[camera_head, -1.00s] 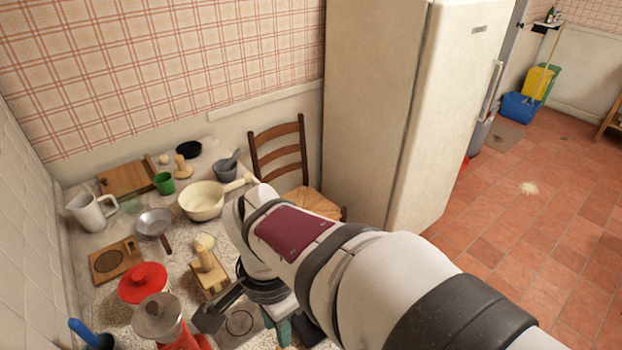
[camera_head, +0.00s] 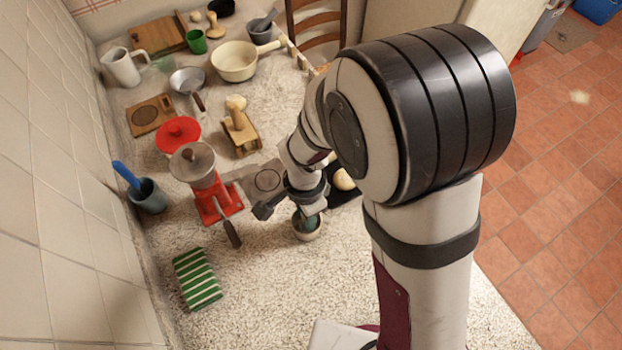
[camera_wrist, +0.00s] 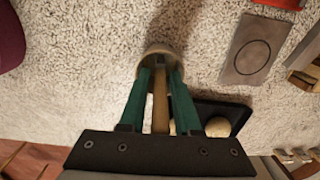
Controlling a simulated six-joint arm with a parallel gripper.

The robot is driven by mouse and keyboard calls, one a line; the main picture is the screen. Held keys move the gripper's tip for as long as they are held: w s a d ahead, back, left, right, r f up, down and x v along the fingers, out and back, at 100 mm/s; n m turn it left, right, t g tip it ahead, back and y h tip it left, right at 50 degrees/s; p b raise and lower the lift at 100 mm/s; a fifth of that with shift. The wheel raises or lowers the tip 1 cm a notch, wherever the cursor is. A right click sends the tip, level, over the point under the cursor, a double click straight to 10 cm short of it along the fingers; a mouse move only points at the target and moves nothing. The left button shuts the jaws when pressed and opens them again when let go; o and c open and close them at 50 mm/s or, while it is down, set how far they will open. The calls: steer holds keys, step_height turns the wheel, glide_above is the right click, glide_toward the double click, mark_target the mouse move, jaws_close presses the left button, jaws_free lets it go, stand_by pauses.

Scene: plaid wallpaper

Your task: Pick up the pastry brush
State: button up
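My gripper (camera_wrist: 162,76) has two green fingers pointing down at a small pale cup (camera_wrist: 165,50). A wooden handle (camera_wrist: 160,105), seemingly the pastry brush's, stands between the fingers with narrow gaps at both sides, so the gripper looks open around it. The handle's lower end is hidden at the cup. In the head view, my gripper (camera_head: 307,213) is right over the cup (camera_head: 307,234), and my wrist hides the handle.
A red grinder (camera_head: 213,203) stands left of my gripper, with a green-striped cloth (camera_head: 197,279) in front. A dark tray (camera_wrist: 235,112) with a round pale item lies close to the cup. The front counter is mostly clear.

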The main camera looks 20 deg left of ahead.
jaws_close()
steer(key=shift+r, duration=0.15)
step_height(320, 180, up, 4)
steer(key=w+d+r, duration=0.1)
steer(key=d+r, duration=0.5)
steer(key=d, duration=0.5)
steer(key=shift+d+r, duration=0.3)
steer(key=shift+r, duration=0.1)
